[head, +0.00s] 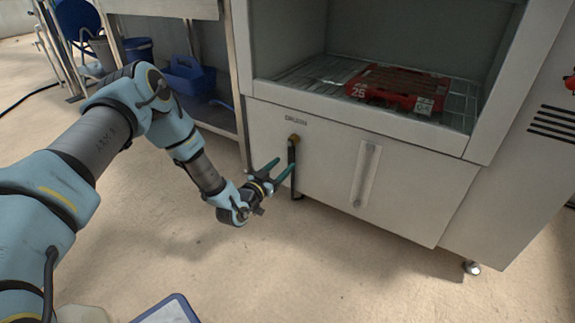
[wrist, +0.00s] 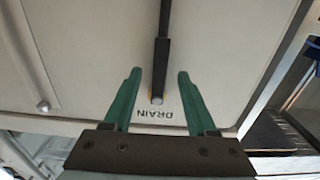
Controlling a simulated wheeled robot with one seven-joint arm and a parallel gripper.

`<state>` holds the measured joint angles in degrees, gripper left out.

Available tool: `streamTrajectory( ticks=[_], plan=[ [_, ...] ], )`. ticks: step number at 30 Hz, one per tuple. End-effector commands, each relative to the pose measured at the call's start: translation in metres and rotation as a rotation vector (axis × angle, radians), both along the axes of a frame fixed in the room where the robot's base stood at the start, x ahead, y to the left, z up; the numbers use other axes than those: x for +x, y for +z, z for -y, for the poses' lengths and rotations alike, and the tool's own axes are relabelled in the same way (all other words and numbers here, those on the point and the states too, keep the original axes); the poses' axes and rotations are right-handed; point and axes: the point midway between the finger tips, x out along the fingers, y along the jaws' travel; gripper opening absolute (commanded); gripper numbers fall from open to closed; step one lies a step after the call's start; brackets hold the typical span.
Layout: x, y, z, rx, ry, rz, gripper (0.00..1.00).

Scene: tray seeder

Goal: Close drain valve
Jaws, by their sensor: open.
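The drain valve (head: 293,139) is a brass fitting on the white cabinet front, below a small label. Its dark lever (head: 292,154) hangs straight down; the green fingers cover or adjoin part of it. My gripper (head: 284,164) is open at the lever. In the wrist view, which is upside down, the valve (wrist: 157,99) and lever (wrist: 162,50) show between the two spread fingers of my gripper (wrist: 159,72). A gap shows on each side of the lever, and nothing is gripped. The DRAIN label (wrist: 153,115) is readable there.
A clear vertical gauge strip (head: 366,175) is on the panel right of the valve. Above is an open chamber with a red tray (head: 398,88) on a wire rack. A steel table (head: 236,90) with a blue caddy (head: 188,78) stands left.

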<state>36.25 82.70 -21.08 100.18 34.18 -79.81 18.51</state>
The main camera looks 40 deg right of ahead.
Motion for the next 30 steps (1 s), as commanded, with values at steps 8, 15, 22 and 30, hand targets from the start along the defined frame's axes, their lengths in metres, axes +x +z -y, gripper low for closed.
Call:
streamTrajectory(
  ticks=[8,15,22,30],
  plan=[
    [0.009,-0.001,0.032,-0.001,0.0,0.0,0.57],
    [0.01,0.001,0.037,0.0,0.001,-0.001,0.57],
    [0.01,0.001,0.036,0.001,0.001,-0.001,0.45],
    [0.01,0.0,0.036,0.001,0.0,-0.001,0.15]
  ],
)
